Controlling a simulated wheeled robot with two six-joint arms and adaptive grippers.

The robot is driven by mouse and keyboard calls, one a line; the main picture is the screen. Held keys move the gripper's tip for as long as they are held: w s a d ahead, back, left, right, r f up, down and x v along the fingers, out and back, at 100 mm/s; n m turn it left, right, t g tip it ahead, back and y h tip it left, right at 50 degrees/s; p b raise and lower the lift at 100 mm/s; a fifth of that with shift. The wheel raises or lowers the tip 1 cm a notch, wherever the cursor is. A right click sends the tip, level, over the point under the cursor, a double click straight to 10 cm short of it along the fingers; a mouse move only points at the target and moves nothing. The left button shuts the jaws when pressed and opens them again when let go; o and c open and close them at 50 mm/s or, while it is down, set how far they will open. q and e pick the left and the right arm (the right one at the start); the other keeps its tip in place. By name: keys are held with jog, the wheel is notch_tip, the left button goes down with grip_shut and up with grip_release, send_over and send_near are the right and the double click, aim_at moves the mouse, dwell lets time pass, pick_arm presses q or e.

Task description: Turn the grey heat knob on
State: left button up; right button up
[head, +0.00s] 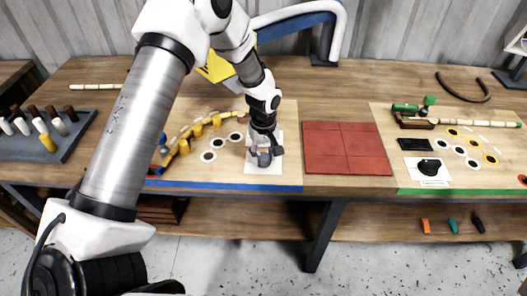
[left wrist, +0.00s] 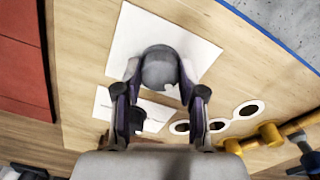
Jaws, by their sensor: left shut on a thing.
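The grey heat knob (left wrist: 160,66) is a round grey piece on a white square plate (left wrist: 133,33) in the left wrist view. My left gripper (left wrist: 160,88) has one finger on each side of the knob and is shut on it. In the head view my left gripper (head: 265,157) points down over the white plate (head: 262,170) and mostly hides the knob. The knob's pointer direction cannot be told. My right gripper is not in view.
Red tiles (head: 345,147) lie right of my gripper. Yellow pegs (head: 197,130) and white rings (head: 208,156) are to its left. A peg tray (head: 70,150) stands at the far left. A green clamp (head: 405,107) and rattan pole lie at right.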

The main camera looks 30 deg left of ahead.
pick_arm(q)
jog(key=m+p, duration=0.1)
jog(key=m, duration=0.1)
jog(key=shift+s+f+m, duration=0.1)
jog(key=shift+s+m, duration=0.05)
jog(key=shift+m, duration=0.25)
jog(key=m, duration=0.3)
jog(key=shift+m+p, duration=0.3)
jog(key=shift+p, duration=0.05)
jog(key=m, duration=0.3)
jog(key=shift+m, duration=0.3)
jog(key=shift+f+m+p, duration=0.1)
jog(key=shift+m+p, duration=0.2)
jog(key=shift+m, duration=1.3)
jog(key=o, duration=1.1)
jog(key=shift+o, duration=0.2)
